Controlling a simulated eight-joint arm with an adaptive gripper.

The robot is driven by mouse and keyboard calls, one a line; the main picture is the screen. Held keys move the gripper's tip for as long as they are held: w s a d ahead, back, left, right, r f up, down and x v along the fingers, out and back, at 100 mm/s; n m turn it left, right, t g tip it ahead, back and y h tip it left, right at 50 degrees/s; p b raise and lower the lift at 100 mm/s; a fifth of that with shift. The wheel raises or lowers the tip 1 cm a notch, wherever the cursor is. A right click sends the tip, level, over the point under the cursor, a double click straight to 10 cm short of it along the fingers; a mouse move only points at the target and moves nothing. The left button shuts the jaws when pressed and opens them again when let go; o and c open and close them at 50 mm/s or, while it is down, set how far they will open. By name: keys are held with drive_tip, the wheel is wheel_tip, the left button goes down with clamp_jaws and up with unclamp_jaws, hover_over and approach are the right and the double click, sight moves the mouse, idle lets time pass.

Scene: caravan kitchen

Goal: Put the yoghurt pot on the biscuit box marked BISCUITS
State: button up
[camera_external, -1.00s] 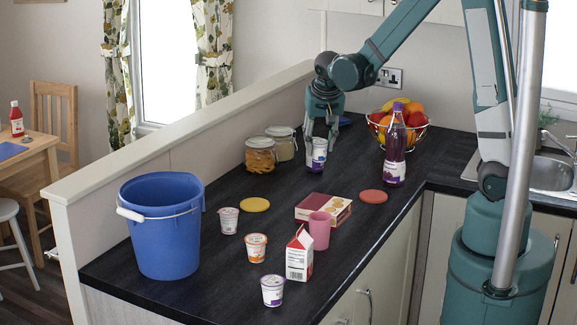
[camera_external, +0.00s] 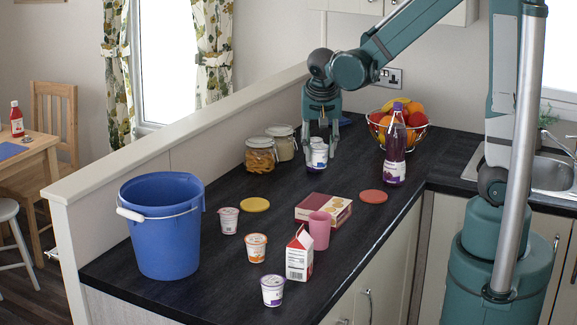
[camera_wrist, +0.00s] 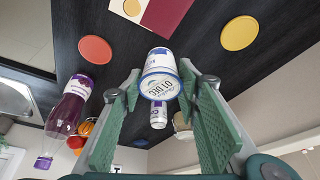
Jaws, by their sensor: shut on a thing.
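A purple bottle (camera_external: 395,150) and fruit bowl (camera_external: 412,133) stand right of my gripper. Glass jars (camera_external: 260,156) stand left. A red disc (camera_external: 373,197) and yellow disc (camera_external: 255,205) flank the box. Other pots, a carton (camera_external: 300,255) and a blue bucket (camera_external: 165,235) stand nearer.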

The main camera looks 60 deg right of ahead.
drive_tip(key=s+a+r, duration=0.1)
drive_tip(key=s+a, duration=0.3)
drive_tip(key=a, duration=0.1)
drive_tip(key=shift+s+a+r+m, duration=0.15)
drive_tip(key=shift+r+m, duration=0.15)
drive_tip(key=shift+m, duration=0.1)
drive_tip(key=shift+f, duration=0.15)
drive_tip(key=b, duration=0.1)
hover_over(324, 203)
drive_tip(key=shift+s+f, duration=0.1)
drive_tip(key=shift+f, duration=2.7)
drive_tip(key=shift+f, duration=0.1)
drive_tip(key=shift+f+b, duration=0.3)
drive_tip(key=shift+f, duration=1.7)
drive_tip(key=shift+f, duration=0.15)
drive_tip(key=o, duration=1)
drive_tip(key=shift+c, duration=0.2)
drive_tip(key=shift+r, duration=0.2)
